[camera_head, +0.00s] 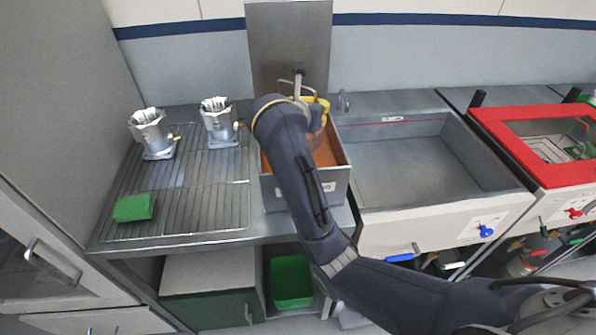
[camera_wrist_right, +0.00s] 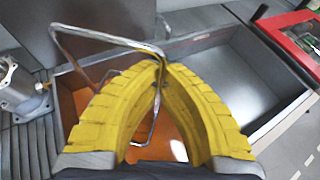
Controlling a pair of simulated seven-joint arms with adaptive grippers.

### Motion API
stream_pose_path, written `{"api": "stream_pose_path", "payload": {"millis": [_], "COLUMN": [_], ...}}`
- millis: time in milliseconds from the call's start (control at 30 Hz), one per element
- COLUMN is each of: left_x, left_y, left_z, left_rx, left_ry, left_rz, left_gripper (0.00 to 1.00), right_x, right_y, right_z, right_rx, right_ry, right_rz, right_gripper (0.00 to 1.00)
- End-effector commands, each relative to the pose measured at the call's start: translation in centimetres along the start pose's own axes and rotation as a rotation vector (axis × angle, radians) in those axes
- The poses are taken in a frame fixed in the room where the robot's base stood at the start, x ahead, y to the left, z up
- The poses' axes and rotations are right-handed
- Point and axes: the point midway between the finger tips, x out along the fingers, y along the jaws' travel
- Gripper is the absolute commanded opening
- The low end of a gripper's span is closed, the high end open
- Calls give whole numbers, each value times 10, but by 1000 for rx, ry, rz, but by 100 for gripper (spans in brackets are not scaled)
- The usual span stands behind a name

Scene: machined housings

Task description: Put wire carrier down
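The wire carrier (camera_wrist_right: 105,40) is a bent grey metal wire frame. In the right wrist view its wire passes between the yellow fingertips of my right gripper (camera_wrist_right: 160,64), which are shut on it. In the head view my right gripper (camera_head: 318,104) is over the back part of a narrow metal tank with an orange-brown inside (camera_head: 328,152). A bit of the carrier's wire (camera_head: 286,82) shows beside it; my arm hides the rest. In the wrist view its lower wires reach down over the orange area (camera_wrist_right: 172,148); whether they touch the bottom I cannot tell. My left gripper is not in view.
Two machined housings (camera_head: 152,134) (camera_head: 219,122) stand on a ribbed draining surface (camera_head: 190,190) with a green block (camera_head: 133,208). An empty grey basin (camera_head: 420,165) lies right of the tank, then a red-framed unit (camera_head: 500,125). An upright metal panel (camera_head: 290,35) rises behind the tank.

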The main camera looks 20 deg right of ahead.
Motion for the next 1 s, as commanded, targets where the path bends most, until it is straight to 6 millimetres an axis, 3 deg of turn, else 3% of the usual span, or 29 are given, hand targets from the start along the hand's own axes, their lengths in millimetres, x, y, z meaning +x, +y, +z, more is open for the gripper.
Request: {"api": "stream_pose_path", "payload": {"millis": [267,1000], "left_x": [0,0], "left_y": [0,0], "left_z": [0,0], "left_rx": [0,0], "left_ry": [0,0], "left_rz": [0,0], "left_gripper": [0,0], "right_x": [-4,23], "right_y": [0,-1], "right_z": [-6,-73], "right_rx": [27,29], "right_ry": [-1,-2], "right_rz": [-67,-73], "right_gripper": [0,0]}}
